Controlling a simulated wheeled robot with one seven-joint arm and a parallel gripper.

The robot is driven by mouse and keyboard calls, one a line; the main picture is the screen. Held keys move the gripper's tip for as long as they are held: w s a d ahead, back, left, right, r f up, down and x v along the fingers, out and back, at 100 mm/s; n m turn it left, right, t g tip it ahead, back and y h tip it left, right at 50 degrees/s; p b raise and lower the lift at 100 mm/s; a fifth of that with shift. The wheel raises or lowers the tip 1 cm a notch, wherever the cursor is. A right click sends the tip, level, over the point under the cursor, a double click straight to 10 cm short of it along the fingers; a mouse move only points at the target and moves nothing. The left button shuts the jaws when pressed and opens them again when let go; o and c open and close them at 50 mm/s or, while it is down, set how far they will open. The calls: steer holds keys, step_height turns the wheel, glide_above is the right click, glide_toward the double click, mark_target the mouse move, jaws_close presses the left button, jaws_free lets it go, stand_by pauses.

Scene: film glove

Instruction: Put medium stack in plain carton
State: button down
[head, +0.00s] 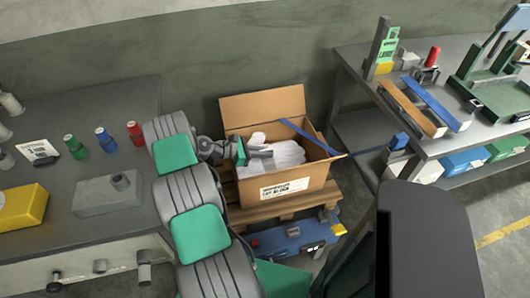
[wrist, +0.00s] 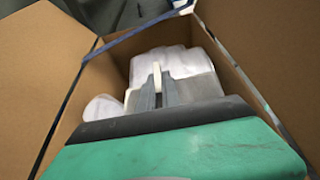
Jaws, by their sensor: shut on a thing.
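An open cardboard carton (head: 318,172) with a white label on its front stands on a wooden pallet, and its walls also show in the wrist view (wrist: 52,45). White, film-like stacks (head: 287,153) lie inside it. My gripper (head: 268,153) reaches into the carton from the left and is shut on a white stack (wrist: 165,62). In the wrist view my gripper (wrist: 158,92) has its grey fingers against this white material. Another white piece (wrist: 103,108) shows to the left. The edges between the stacks are hard to tell, and so is whether the held one touches the bottom.
A blue strap (head: 305,136) runs across the carton's right side. A grey workbench (head: 110,110) with coloured spools stands left, and another bench (head: 455,145) with fixtures stands right.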

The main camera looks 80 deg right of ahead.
steer(key=shift+f, duration=0.3)
steer(key=c, duration=1.5)
jaws_free()
